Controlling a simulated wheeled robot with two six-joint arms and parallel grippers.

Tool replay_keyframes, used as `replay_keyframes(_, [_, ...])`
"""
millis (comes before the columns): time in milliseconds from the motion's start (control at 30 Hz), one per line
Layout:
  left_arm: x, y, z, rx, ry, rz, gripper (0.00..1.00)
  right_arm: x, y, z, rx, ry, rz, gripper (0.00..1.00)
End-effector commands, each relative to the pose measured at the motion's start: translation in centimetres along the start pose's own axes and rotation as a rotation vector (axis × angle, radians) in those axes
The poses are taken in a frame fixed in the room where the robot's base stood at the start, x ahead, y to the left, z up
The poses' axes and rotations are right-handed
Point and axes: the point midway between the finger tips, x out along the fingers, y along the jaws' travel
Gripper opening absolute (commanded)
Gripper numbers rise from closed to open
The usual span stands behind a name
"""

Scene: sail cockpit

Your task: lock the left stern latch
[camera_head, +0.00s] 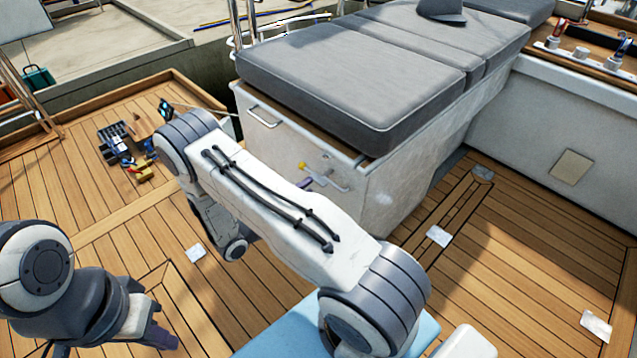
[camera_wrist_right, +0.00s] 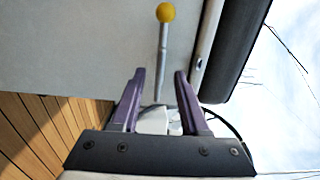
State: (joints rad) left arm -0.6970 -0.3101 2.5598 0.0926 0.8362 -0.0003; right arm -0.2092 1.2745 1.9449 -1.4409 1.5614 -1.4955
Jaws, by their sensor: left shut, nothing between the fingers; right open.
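The latch is a thin metal lever with a yellow knob (camera_head: 303,166) on the white locker front (camera_head: 378,195). In the right wrist view the yellow knob (camera_wrist_right: 166,12) is at the top, and the rod (camera_wrist_right: 163,50) runs down to a pale base (camera_wrist_right: 153,120). My right gripper (camera_wrist_right: 160,74) is open, its purple fingers on either side of the rod's lower part in the picture; contact cannot be told. In the head view my right arm hides most of that gripper. My left gripper (camera_head: 160,338) is shut and empty, low over the deck at lower left.
Grey cushions (camera_head: 350,75) cover the locker, with a dark hat (camera_head: 441,10) on top. A metal handle (camera_head: 264,117) sits on the locker's left part. Several small items (camera_head: 128,148) lie on the deck at left. The wooden deck (camera_head: 500,265) at right is mostly clear.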

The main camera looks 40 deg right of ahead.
Motion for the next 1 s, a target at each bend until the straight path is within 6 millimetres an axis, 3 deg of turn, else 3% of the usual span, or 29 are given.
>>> replay_keyframes(100, [0.7, -0.1, 0.0, 0.000, 0.000, 0.000, 0.00, 2.3, 0.2, -0.1, 0.001, 0.006, 0.000, 0.45])
replay_keyframes(300, [1.1, -0.1, 0.1, 0.000, 0.000, 0.000, 0.00, 4.8, 0.1, 0.0, 0.002, 0.002, 0.000, 0.45])
replay_keyframes(667, [1.1, -0.1, 0.1, 0.000, 0.000, 0.000, 0.00, 5.5, 0.0, 0.0, 0.002, 0.000, 0.000, 0.45])
replay_keyframes(700, [1.1, -0.1, 0.1, 0.000, 0.000, 0.000, 0.00, 5.4, 0.0, 0.0, 0.002, 0.000, 0.000, 0.41])
replay_keyframes(800, [1.1, -0.1, 0.1, 0.000, 0.000, 0.000, 0.00, 5.4, 0.0, 0.0, 0.002, 0.000, 0.001, 0.03])
replay_keyframes(1000, [1.1, -0.1, 0.1, 0.000, 0.000, 0.000, 0.00, 5.4, 0.0, 0.0, 0.002, 0.000, 0.001, 0.00])
